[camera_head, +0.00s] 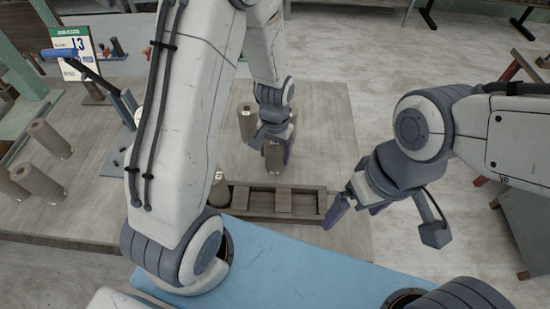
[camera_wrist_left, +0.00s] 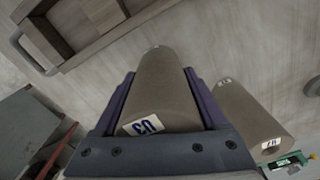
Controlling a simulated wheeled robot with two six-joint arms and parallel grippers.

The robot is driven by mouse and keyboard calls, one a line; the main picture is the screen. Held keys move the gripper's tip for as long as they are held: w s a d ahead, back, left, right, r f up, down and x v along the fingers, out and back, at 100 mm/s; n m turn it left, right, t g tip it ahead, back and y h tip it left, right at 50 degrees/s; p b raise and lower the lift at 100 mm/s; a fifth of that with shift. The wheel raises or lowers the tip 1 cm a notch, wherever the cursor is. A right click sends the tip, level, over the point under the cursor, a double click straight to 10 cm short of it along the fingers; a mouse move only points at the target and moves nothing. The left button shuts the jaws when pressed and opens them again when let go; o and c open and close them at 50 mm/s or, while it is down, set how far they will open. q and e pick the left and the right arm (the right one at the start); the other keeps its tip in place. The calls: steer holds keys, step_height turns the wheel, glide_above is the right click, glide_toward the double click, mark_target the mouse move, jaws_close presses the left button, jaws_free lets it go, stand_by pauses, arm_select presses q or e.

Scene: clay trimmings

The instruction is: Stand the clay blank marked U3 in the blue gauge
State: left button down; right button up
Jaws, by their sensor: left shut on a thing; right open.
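The grey-brown clay blank marked U3 (camera_wrist_left: 160,88) is between the purple fingers of my left gripper (camera_wrist_left: 158,100), which is shut on it. In the head view this blank (camera_head: 273,158) is upright under my left gripper (camera_head: 274,137), behind the wooden tray. Whether its base touches the table cannot be told. A blue fixture (camera_head: 128,106) at the left, partly hidden by my left arm, may be the gauge; its shape is unclear. My right gripper (camera_head: 358,206) is open and empty, right of the tray.
A wooden tray (camera_head: 318,203) with compartments lies in front. Another blank (camera_head: 246,121) stands just behind the held one; a labelled blank (camera_wrist_left: 250,115) shows beside it in the wrist view. Further blanks (camera_head: 46,139) stand at left, near a sign (camera_head: 75,50). The table's right part is bare.

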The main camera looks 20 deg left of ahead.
mark_target(275, 161)
arm_select(q)
steer(key=shift+f, duration=1.55)
steer(key=shift+f, duration=0.1)
steer(key=shift+f, duration=0.1)
jaws_free()
